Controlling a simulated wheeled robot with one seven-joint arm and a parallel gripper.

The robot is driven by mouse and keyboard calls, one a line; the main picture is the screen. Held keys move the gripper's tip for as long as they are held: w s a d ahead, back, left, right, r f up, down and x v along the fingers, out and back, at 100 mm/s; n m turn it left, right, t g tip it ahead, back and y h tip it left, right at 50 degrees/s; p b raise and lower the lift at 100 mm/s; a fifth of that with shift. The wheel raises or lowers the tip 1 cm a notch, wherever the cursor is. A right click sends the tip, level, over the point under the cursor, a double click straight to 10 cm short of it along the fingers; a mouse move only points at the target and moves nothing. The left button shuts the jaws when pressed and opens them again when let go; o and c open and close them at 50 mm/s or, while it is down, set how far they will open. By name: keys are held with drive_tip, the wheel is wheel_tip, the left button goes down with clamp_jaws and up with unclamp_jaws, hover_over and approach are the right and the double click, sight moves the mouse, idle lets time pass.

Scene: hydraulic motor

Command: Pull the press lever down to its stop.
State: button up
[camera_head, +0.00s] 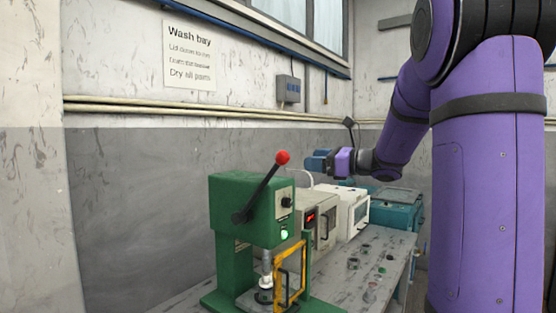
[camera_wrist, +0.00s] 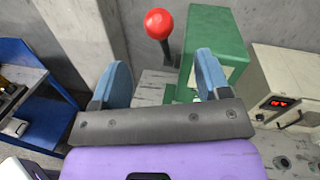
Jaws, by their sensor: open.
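The green press (camera_head: 228,205) stands on the bench. Its black lever (camera_head: 262,192) tilts up and to the right from a side pivot, ending in a red ball knob (camera_head: 283,157). My gripper (camera_head: 318,163) is right of the knob in the head view, with a gap in the picture. In the wrist view my gripper (camera_wrist: 162,72) has its two blue fingers spread and empty. The red knob (camera_wrist: 159,24) shows beyond the fingertips, roughly centred between them, and the green press (camera_wrist: 212,40) is behind the right finger. The lever's lower part is hidden there.
A yellow guard frame (camera_head: 291,272) stands at the press front. Cream instrument boxes (camera_head: 350,210) and a teal case (camera_head: 397,209) sit farther along the bench (camera_head: 385,262), with several small parts. A blue cart (camera_wrist: 45,115) is at left in the wrist view.

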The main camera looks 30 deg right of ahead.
sight(283, 159)
drive_tip(key=x, duration=1)
drive_tip(key=shift+a, duration=0.1)
drive_tip(key=c, duration=1.3)
drive_tip(key=shift+s, duration=0.1)
